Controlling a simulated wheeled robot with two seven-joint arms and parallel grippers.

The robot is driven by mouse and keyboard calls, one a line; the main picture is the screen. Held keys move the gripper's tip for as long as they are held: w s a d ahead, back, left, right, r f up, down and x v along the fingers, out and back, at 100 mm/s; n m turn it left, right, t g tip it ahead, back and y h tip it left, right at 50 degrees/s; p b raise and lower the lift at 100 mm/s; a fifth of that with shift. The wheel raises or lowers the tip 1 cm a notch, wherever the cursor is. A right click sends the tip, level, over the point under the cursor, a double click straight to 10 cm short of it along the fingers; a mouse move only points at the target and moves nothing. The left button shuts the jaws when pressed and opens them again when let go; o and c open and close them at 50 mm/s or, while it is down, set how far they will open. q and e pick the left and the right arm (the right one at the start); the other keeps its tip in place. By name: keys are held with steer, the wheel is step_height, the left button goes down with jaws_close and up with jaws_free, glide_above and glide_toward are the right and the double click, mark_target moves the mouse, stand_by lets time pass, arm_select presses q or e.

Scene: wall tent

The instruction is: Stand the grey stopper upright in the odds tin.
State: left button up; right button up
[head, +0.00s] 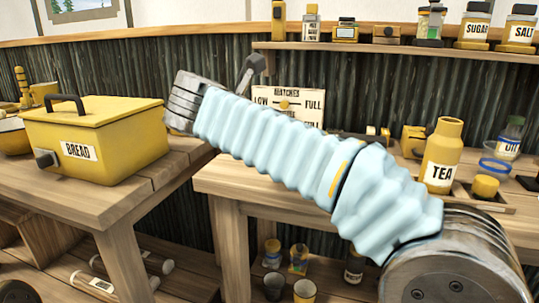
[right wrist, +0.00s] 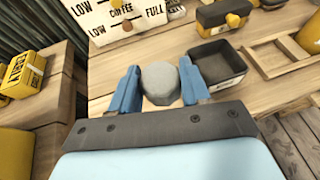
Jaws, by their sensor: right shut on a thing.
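In the right wrist view, the grey stopper (right wrist: 160,83) is between the two blue fingers of my right gripper (right wrist: 158,88), which is shut on it. Its rounded grey end faces the camera; its lower part and tilt cannot be told. A dark open-topped tin (right wrist: 232,82), apparently the odds tin, sits on the wooden table just right of the right finger. Its visible floor looks bare, and no label on it can be read. The stopper is apart from the tin. In the head view, my sleeved right arm hides the gripper and stopper. My left gripper is not in view.
A wooden frame (right wrist: 270,52) lies right of the tin, and a black box with a yellow knob (right wrist: 222,14) stands behind it. A sign board (head: 274,98) stands at the back. A yellow tea bottle (head: 442,155) and a yellow bread bin (head: 100,130) flank my arm.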

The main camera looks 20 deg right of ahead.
steer(key=w+f, duration=0.2)
steer(key=f, duration=0.1)
steer(key=shift+w+d+f, duration=0.15)
steer(key=shift+w+d, duration=0.05)
steer(key=shift+w, duration=0.05)
steer(key=f, duration=0.2)
steer(key=w+f+b, duration=0.1)
steer(key=f, duration=0.1)
steer(key=shift+w+d, duration=0.1)
steer(key=shift+f, duration=0.25)
steer(key=shift+f, duration=0.2)
steer(key=o, duration=1.2)
steer(key=shift+r, duration=0.15)
